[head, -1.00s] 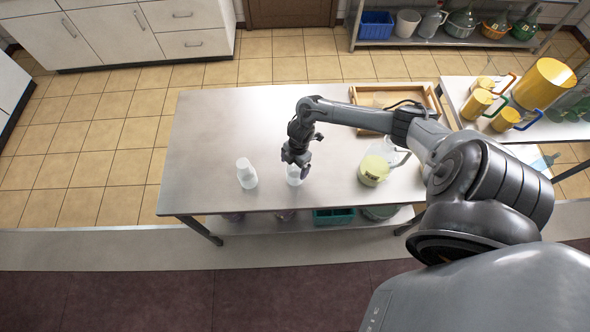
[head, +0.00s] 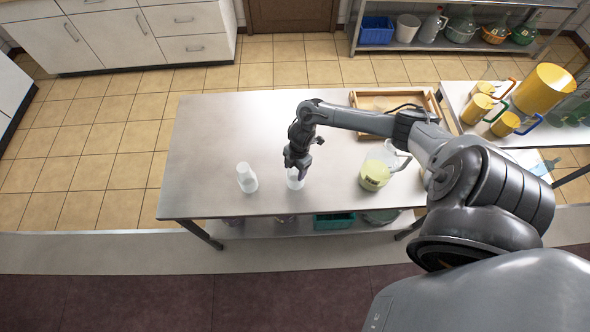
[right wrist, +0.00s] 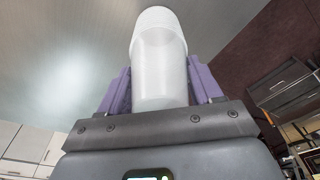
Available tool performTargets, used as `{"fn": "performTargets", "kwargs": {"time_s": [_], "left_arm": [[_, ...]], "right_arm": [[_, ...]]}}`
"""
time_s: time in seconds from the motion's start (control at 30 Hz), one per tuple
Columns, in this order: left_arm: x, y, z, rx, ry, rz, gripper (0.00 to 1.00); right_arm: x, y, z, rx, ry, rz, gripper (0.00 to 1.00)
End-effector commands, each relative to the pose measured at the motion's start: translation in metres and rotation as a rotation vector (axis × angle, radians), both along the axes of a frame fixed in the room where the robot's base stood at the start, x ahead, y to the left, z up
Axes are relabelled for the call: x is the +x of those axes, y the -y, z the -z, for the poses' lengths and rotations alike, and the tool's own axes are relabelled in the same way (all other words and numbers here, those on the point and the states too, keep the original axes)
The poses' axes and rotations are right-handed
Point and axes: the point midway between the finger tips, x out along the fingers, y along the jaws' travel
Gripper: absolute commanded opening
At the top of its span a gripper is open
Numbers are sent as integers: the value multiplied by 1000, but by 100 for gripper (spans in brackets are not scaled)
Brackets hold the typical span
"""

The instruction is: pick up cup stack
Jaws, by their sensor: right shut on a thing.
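A white translucent cup stack (right wrist: 160,62) stands between the two purple fingers of my right gripper (right wrist: 160,90) in the right wrist view. The fingers press on it from both sides. In the head view my right gripper (head: 296,172) is over this stack near the front edge of the steel table, and the stack's lower part (head: 296,184) shows beneath the fingers. My left gripper is not in view.
A clear pitcher with pale yellow contents (head: 374,174) stands to the right on the steel table (head: 215,130). A wooden tray (head: 362,98) lies behind my right arm. Yellow pitchers (head: 543,88) stand on a side table. The table's left part is clear.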

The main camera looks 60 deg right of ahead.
Motion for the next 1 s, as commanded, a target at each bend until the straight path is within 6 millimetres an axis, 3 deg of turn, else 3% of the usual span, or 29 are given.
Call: {"fn": "performTargets", "kwargs": {"time_s": [0.27,0.6,1.0], "left_arm": [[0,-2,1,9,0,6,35],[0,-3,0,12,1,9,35],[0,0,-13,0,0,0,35]], "right_arm": [[1,1,-33,-2,4,-3,14],[-57,30,-71,-6,-5,-2,14],[-93,48,-98,-1,-5,1,14]]}}
